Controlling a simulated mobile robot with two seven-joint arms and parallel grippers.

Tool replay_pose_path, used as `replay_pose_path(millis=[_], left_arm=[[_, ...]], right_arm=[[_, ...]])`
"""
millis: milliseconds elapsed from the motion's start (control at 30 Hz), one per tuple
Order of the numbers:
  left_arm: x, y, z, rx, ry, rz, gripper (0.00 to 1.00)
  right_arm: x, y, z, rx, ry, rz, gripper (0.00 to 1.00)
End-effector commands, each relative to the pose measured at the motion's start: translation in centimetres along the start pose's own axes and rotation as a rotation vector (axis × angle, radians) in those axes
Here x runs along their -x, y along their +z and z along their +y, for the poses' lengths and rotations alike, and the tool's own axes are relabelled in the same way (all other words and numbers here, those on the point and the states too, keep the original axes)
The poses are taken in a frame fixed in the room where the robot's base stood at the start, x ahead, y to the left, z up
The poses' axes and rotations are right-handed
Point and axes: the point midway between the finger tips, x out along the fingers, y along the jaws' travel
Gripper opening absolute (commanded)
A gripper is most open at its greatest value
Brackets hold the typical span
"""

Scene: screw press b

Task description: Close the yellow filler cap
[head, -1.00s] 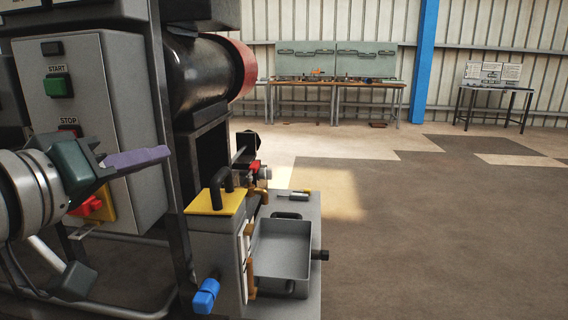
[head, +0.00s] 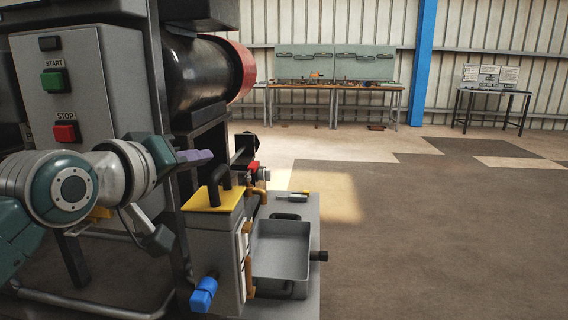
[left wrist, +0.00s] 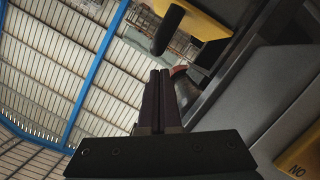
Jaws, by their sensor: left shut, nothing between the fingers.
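The yellow filler cap (head: 205,199) is a flat plate with a black bar handle (head: 219,183). In the head view it lies on top of the grey tank (head: 212,240); whether it is fully seated I cannot tell. My left gripper (head: 207,156) has purple fingers, shut and empty, just above and left of the handle in the picture. In the left wrist view the shut fingers (left wrist: 160,75) point toward the upper middle, with the yellow cap (left wrist: 208,18) and its dark handle (left wrist: 168,30) beyond them. My right gripper is not in view.
A grey control box (head: 80,90) with START and STOP buttons and a dark frame post (head: 166,130) stand close to my left arm. A blue-handled valve (head: 204,294), a red-handled valve (head: 253,167) and a grey tray (head: 281,250) surround the tank. Floor to the right is clear.

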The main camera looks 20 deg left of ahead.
Motion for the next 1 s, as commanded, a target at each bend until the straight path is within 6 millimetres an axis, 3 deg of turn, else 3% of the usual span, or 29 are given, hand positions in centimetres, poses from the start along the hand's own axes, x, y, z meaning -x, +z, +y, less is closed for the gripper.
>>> replay_pose_path(millis=[133,1000], left_arm=[[-0.2,0.9,0.0,0.000,0.000,0.000,0.00],[-0.5,2.2,-0.1,-0.082,-0.023,-0.007,0.00]], right_arm=[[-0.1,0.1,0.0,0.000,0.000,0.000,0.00],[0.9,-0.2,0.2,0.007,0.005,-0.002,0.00]])
